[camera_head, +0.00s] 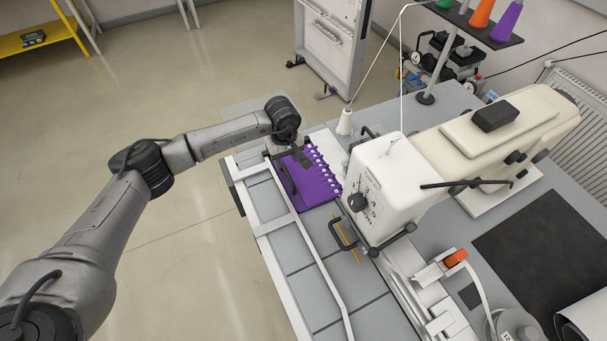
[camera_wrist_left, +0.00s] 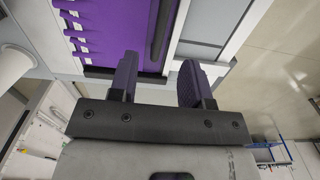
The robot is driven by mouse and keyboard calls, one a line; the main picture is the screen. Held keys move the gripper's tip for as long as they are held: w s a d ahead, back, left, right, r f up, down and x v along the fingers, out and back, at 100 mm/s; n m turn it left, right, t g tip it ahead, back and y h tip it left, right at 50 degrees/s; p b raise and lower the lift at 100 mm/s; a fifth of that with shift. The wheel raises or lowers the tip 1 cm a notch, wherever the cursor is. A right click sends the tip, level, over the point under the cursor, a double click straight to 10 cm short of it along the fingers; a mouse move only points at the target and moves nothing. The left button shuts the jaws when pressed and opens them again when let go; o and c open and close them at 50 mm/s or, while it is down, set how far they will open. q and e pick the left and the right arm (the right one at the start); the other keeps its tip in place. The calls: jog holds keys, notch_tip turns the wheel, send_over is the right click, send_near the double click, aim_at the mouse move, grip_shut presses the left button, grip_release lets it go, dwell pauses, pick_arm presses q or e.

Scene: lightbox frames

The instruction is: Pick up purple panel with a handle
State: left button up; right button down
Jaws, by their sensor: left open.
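The purple panel (camera_head: 318,190) lies flat at the left end of the sewing table, with a row of pale clips along its right edge. Its dark bar handle (camera_head: 287,180) runs along the left side of the panel. My left gripper (camera_head: 301,158) is over the far part of the panel. I cannot tell how high the fingers are. My right gripper does not show.
A white sewing machine (camera_head: 400,185) stands right of the panel, with a thread cone (camera_head: 345,122) behind it. A small black handle (camera_head: 343,234) sits nearer on the table. A white rail (camera_head: 310,255) runs along the table's left side. The floor (camera_head: 190,240) left is clear.

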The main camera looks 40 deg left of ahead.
aim_at(287, 173)
pick_arm(q)
jog(key=shift+f+p, duration=0.55)
jog(key=shift+f, duration=3.15)
grip_shut()
jog(key=shift+r, duration=0.1)
